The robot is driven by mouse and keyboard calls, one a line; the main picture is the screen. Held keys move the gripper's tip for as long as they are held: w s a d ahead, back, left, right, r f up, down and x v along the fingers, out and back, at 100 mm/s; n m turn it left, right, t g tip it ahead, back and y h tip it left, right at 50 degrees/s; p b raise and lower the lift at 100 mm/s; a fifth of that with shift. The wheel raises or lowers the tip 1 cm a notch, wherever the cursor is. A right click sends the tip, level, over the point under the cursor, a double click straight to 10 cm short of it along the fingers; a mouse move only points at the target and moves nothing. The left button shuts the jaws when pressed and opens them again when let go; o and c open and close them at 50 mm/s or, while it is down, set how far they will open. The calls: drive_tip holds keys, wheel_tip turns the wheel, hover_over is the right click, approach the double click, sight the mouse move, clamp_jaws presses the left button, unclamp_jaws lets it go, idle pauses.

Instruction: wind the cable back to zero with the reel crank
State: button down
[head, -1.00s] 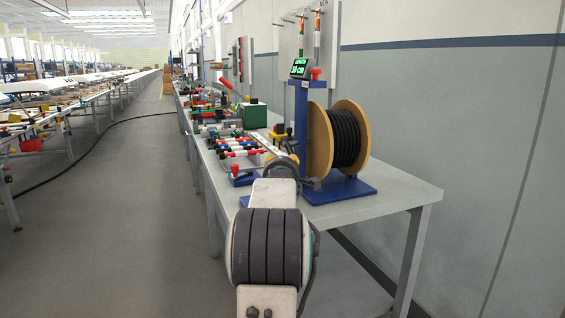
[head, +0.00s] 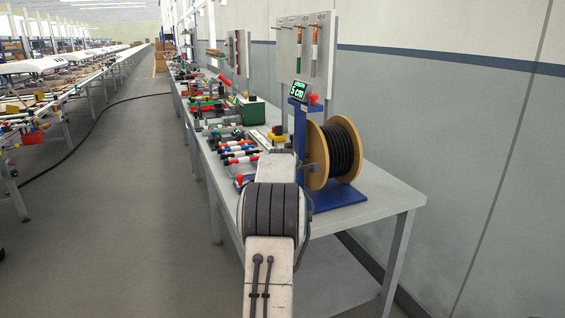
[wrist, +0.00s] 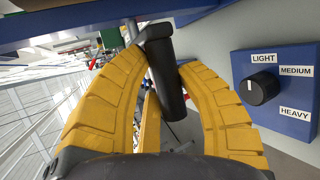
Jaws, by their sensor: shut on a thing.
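The cable reel (head: 317,155) has tan wooden flanges and black cable (head: 338,150) wound on it. It stands on a blue stand (head: 345,196) on the bench. The green length display (head: 299,90) on the blue post reads 5 cm. In the wrist view, my gripper (wrist: 162,85) has yellow fingers closed around the black crank handle (wrist: 168,80). In the head view my own arm hides the gripper and most of the crank.
A blue panel (wrist: 290,88) with a black knob (wrist: 260,88) marked light, medium and heavy is close on the right in the wrist view. The bench (head: 390,197) carries several coloured parts and a green box (head: 254,113). A wall stands behind.

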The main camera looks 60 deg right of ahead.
drive_tip(key=shift+w+d+r+p, duration=0.1)
drive_tip(key=shift+r+p, duration=0.15)
drive_tip(key=shift+r, duration=0.3)
drive_tip(key=shift+w+d+r+p, duration=0.1)
drive_tip(key=shift+r+p, duration=0.15)
drive_tip(key=shift+r, duration=0.35)
drive_tip(key=c, duration=0.8)
unclamp_jaws()
drive_tip(key=v, duration=1.2)
